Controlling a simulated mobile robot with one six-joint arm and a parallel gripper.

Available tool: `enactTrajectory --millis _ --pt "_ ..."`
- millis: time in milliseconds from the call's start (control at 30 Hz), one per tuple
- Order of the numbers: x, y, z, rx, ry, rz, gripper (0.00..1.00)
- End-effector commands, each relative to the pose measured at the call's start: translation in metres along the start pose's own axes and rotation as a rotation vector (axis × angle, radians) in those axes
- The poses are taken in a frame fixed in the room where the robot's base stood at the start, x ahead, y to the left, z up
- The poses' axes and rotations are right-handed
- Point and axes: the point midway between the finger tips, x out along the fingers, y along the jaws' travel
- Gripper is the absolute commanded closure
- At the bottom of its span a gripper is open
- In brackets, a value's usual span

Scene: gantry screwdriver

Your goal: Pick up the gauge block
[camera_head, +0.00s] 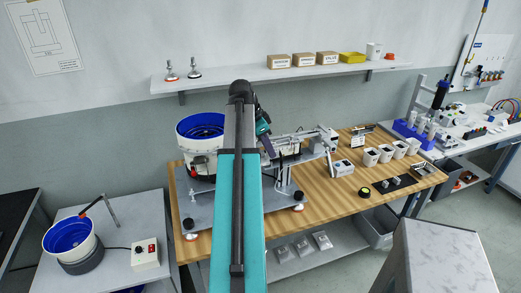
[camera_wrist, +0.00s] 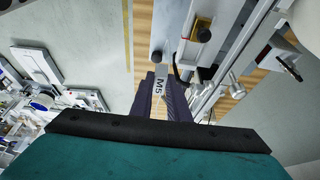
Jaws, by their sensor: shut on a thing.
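My gripper (camera_wrist: 168,90) shows in the wrist view as dark purple-grey fingers, shut on a small light grey block marked M5, the gauge block (camera_wrist: 160,74). The block pokes out past the fingertips, and its other end is hidden between them. In the head view my gripper (camera_head: 267,146) is partly hidden behind my teal and black arm, over the machine on the wooden table. I cannot make out the gauge block in the head view.
A blue bowl feeder (camera_head: 201,127) stands left of my arm, with the grey machine plate (camera_head: 225,205) below. A shelf (camera_head: 270,75) runs along the wall behind.

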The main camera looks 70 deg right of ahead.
Motion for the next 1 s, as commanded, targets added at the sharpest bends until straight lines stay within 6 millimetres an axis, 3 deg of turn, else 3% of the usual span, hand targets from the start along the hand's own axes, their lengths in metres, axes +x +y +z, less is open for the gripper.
enactTrajectory --millis 200,433,667,1000 --pt "0.009 0.044 -0.025 0.004 0.001 -0.001 1.00" --pt "0.012 0.073 -0.044 0.003 0.000 0.000 1.00" --pt "0.012 0.085 -0.054 0.002 0.000 0.000 1.00" --pt "0.012 0.086 -0.055 0.001 0.000 0.000 1.00"
